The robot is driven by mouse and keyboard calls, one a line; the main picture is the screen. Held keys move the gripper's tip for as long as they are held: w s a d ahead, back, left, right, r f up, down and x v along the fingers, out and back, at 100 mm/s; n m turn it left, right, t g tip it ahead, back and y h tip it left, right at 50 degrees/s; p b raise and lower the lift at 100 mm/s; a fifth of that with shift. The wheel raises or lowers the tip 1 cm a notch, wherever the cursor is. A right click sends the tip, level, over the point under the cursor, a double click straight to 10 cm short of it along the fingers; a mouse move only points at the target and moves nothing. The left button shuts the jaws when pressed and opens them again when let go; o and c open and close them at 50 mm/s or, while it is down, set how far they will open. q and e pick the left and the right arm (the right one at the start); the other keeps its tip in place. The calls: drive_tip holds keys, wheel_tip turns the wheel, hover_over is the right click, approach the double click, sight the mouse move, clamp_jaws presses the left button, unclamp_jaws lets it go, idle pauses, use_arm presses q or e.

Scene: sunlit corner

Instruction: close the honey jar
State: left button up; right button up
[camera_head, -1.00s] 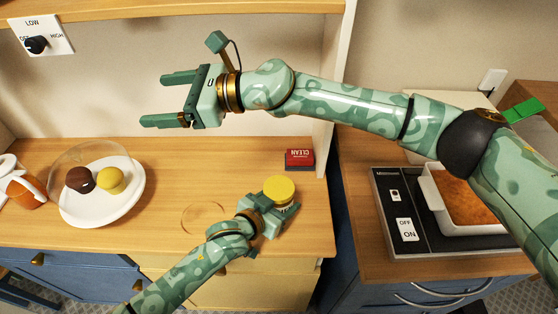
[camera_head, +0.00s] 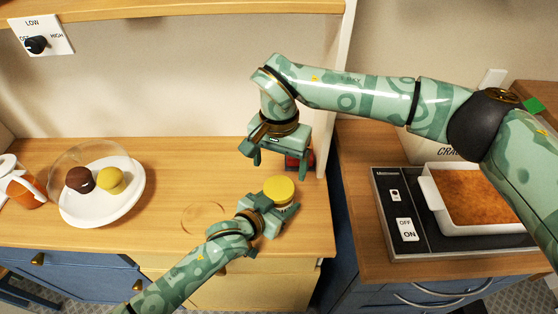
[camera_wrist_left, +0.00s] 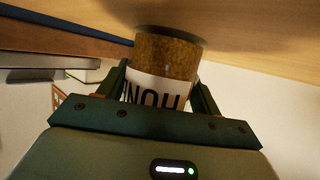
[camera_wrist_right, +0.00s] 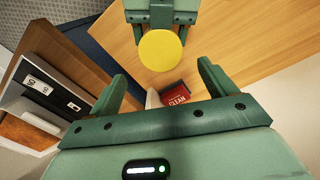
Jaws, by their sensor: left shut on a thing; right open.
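The honey jar (camera_wrist_left: 160,72) stands on the wooden counter near its front right part. Its amber body and white label show in the left wrist view. Its yellow lid (camera_head: 279,189) faces up on top in the head view and also shows in the right wrist view (camera_wrist_right: 161,50). How tightly the lid sits cannot be told. My left gripper (camera_head: 268,205) is shut on the jar's body, below the lid. My right gripper (camera_head: 279,165) is open and empty, pointing down, above and behind the jar, apart from it.
A red box (camera_wrist_right: 175,93) stands behind the jar, partly hidden by my right gripper in the head view. A white plate (camera_head: 112,210) with two round treats under a clear dome is at left. A stove (camera_head: 395,220) with a baking dish (camera_head: 432,192) is at right.

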sight(279, 187)
drive_tip(key=shift+f, duration=4)
drive_tip(key=c, duration=1)
drive_tip(key=m, duration=1)
